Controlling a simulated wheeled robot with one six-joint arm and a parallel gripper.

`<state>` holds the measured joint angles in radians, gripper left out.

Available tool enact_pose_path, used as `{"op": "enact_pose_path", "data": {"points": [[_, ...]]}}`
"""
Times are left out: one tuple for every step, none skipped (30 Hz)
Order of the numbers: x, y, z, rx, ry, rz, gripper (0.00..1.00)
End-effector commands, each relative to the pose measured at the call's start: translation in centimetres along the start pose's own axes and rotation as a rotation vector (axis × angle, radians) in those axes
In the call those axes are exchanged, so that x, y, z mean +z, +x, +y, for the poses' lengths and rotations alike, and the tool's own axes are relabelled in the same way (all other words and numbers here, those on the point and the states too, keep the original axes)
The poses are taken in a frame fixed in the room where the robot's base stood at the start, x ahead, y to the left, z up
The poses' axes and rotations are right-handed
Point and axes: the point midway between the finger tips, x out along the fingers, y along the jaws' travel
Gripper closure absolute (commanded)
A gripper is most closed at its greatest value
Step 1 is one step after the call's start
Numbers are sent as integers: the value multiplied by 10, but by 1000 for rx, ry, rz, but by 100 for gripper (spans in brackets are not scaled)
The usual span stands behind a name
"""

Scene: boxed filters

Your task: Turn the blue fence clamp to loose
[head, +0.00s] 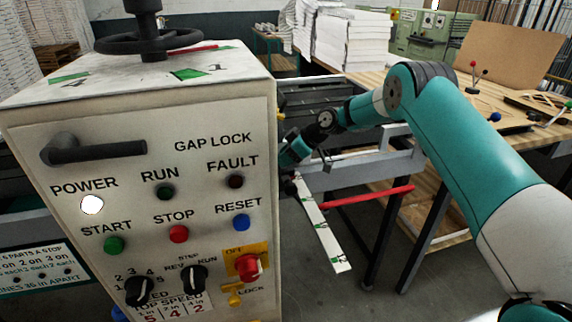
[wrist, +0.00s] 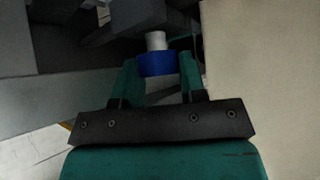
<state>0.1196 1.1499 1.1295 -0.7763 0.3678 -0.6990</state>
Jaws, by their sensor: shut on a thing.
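The blue fence clamp (wrist: 158,64) shows in the wrist view as a blue collar below a pale round stem (wrist: 156,40). My gripper (wrist: 158,70) has its two teal fingers on either side of the clamp and is shut on it. In the head view my gripper (head: 290,152) reaches behind the right edge of the machine cabinet, and its fingertips and the clamp are hidden there. No mark showing tight or loose is readable on the clamp.
The machine cabinet (head: 215,130) with buttons and knobs fills the left of the head view. A red bar (head: 366,197) and a white marked strip (head: 322,226) are below my arm. A wooden table (head: 470,105) stands at right. Dark machine parts (wrist: 100,33) crowd the clamp from above.

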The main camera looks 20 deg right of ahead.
Motion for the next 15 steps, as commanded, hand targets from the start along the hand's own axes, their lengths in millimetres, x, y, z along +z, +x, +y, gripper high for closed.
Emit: {"op": "enact_pose_path", "data": {"points": [[0,0,0,-2,-7,0,86],[0,0,0,-4,-8,0,86],[0,-1,0,-4,-8,0,86],[-1,-1,0,-4,-8,0,86],[-1,-1,0,-4,-7,0,86],[0,-1,0,-4,-7,-1,86],[0,-1,0,-4,-7,-1,86],[0,-1,0,-4,-7,-1,86],[0,-1,0,-4,-7,-1,60],[0,-1,0,-3,-7,-1,53],[0,-1,0,-3,-6,-1,51],[0,-1,0,-3,-6,-1,51],[0,-1,0,-3,-6,-1,51],[0,-1,0,-3,-6,-1,51],[0,-1,0,-3,-6,-1,51]]}}
